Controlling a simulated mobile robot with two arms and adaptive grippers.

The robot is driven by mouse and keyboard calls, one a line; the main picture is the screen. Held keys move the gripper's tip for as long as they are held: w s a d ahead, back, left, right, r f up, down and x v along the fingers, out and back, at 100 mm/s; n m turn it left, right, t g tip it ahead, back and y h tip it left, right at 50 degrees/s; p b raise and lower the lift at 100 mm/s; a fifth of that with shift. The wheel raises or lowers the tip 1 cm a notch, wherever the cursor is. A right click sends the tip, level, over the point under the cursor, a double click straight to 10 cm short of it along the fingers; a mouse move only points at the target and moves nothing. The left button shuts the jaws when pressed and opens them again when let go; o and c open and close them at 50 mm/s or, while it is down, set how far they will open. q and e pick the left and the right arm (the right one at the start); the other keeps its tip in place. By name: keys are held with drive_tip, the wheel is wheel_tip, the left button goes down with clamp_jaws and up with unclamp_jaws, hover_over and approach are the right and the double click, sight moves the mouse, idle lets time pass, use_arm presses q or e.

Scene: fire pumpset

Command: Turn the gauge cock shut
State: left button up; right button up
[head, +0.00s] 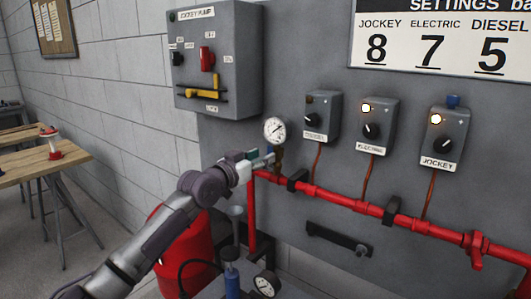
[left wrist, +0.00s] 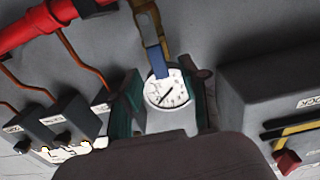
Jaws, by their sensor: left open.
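The gauge cock is a small brass fitting (left wrist: 146,18) with a blue lever (left wrist: 157,60), on the red pipe below a round white pressure gauge (head: 275,130). In the head view my left gripper (head: 262,158) is at the cock, just below the gauge, and hides part of it. In the left wrist view the open fingers of my left gripper (left wrist: 168,92) stand on either side of the gauge dial and the lever's end. I cannot tell whether a finger touches the lever. My right gripper is not in view.
The red pipe (head: 330,198) runs along the grey panel under three small switch boxes (head: 380,122). A larger grey control box (head: 216,60) with a yellow handle hangs up and left. A red tank (head: 185,250) and a second gauge (head: 266,283) are below. A wooden bench (head: 40,165) stands far left.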

use_arm(q)
drive_tip(key=shift+x, duration=1.25)
drive_tip(key=shift+a, duration=0.1)
clamp_jaws()
